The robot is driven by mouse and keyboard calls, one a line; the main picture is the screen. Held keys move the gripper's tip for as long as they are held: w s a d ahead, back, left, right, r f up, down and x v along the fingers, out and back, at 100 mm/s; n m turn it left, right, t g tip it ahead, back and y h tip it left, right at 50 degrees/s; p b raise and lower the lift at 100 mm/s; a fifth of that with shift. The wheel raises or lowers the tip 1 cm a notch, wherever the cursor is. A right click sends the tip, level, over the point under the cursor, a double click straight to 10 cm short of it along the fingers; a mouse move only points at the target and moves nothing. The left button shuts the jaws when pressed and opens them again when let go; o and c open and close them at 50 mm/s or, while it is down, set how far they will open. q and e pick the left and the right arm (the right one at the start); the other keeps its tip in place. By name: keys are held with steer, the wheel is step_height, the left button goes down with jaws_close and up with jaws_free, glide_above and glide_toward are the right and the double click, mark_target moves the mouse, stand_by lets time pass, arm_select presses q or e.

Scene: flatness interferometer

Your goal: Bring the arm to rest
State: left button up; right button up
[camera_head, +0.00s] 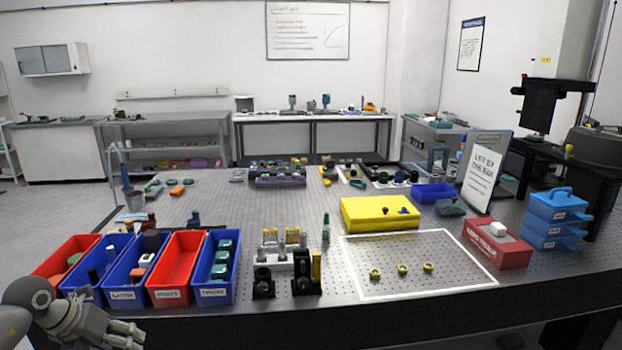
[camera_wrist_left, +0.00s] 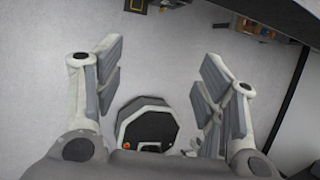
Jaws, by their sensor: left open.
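My left gripper (camera_head: 128,334) is at the lower left of the head view, in front of the table's near edge and below the labelled bins. In the left wrist view the left gripper (camera_wrist_left: 160,85) has its two fingers wide apart with nothing between them. Beneath it are the grey floor and part of my own base. My right gripper is not in view.
Red and blue bins (camera_head: 176,270) stand along the near left edge of the table (camera_head: 330,310). Black optic mounts (camera_head: 305,272), a yellow box (camera_head: 380,213), a white-outlined area (camera_head: 420,280) with small yellow-ringed parts, and a red box (camera_head: 496,245) lie to the right.

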arm_select(q)
steer(key=w+d+f+n+t+h, duration=0.1)
steer(key=d+f+n+t+h, duration=0.2)
steer(key=d+f+n+h, duration=0.65)
steer(key=s+f+n+t+y, duration=0.1)
steer(key=s+f+n+y, duration=0.2)
steer(key=f, duration=0.5)
steer(key=s+f+n+t+y, duration=0.2)
steer(key=f+n, duration=0.2)
steer(key=f, duration=0.3)
steer(key=s+f+n+t+y, duration=0.1)
steer(key=s+f+n+y, duration=0.2)
steer(key=f, duration=0.5)
steer(key=s+d+f+n+g+y, duration=0.1)
steer(key=s+f+n+g+y, duration=0.5)
steer(key=s+f, duration=1.1)
steer(key=s+d+f+n+g, duration=0.2)
steer(key=s+d+f+n, duration=0.1)
steer(key=s, duration=0.9)
steer(key=s+d+f+n+g+h, duration=0.1)
steer(key=s+d+f+n+g, duration=0.1)
steer(key=s, duration=1.1)
steer(key=shift+s+d+f+n, duration=0.15)
steer(key=shift+d+f+n, duration=0.4)
steer(key=shift+d+n, duration=0.25)
steer(key=shift+h, duration=0.25)
steer(key=shift+c, duration=0.5)
